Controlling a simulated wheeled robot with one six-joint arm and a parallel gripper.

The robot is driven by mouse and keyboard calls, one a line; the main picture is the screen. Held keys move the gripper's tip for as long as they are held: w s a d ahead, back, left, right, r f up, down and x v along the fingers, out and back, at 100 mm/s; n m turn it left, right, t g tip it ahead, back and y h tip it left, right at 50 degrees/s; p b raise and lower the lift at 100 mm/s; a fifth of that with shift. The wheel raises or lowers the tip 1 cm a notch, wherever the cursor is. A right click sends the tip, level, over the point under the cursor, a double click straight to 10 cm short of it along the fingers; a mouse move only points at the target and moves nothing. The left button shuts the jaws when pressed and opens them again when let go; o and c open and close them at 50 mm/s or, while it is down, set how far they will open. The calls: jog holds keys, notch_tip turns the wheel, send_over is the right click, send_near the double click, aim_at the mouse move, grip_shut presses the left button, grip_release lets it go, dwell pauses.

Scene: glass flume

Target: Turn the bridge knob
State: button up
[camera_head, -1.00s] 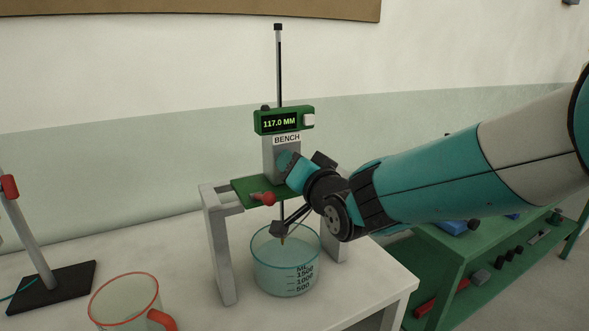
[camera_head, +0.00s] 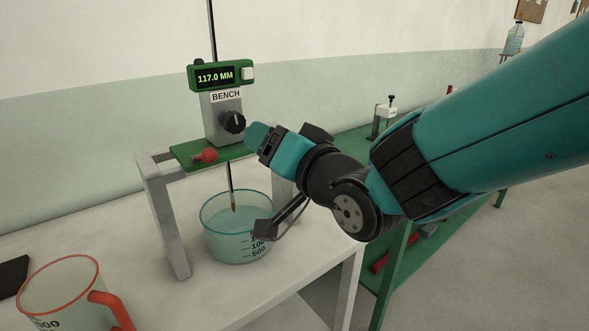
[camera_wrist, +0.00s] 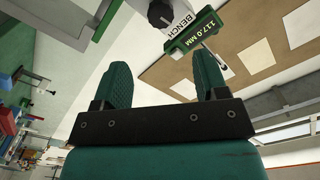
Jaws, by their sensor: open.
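The bridge knob (camera_head: 233,122) is a round black knob with a pale mark, on the grey block of the gauge under the "BENCH" label. It also shows at the top of the wrist view (camera_wrist: 160,14). The green display (camera_head: 217,76) above it reads 117.0 MM. My gripper (camera_head: 261,137) is just right of the knob and slightly below it in the head view, apart from it. In the wrist view its two teal fingers (camera_wrist: 163,70) are spread with nothing between them, and the knob lies beyond their tips.
A red knob (camera_head: 205,156) sits on the green bridge plate (camera_head: 184,151). A glass beaker of liquid (camera_head: 222,245) stands below, with a pointed rod hanging into it. A red-handled jug (camera_head: 60,262) is at front left. A green bench (camera_head: 352,146) stands behind my arm.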

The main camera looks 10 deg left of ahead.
jog(key=b+v, duration=0.1)
jog(key=v, duration=0.4)
jog(key=shift+s+d, duration=0.1)
dwell(1.6)
jog(key=n+p, duration=0.6)
jog(key=p, duration=0.9)
send_near(237, 124)
jog(key=x, duration=0.8)
jog(key=shift+r, duration=0.1)
jog(key=shift+x, duration=1.05)
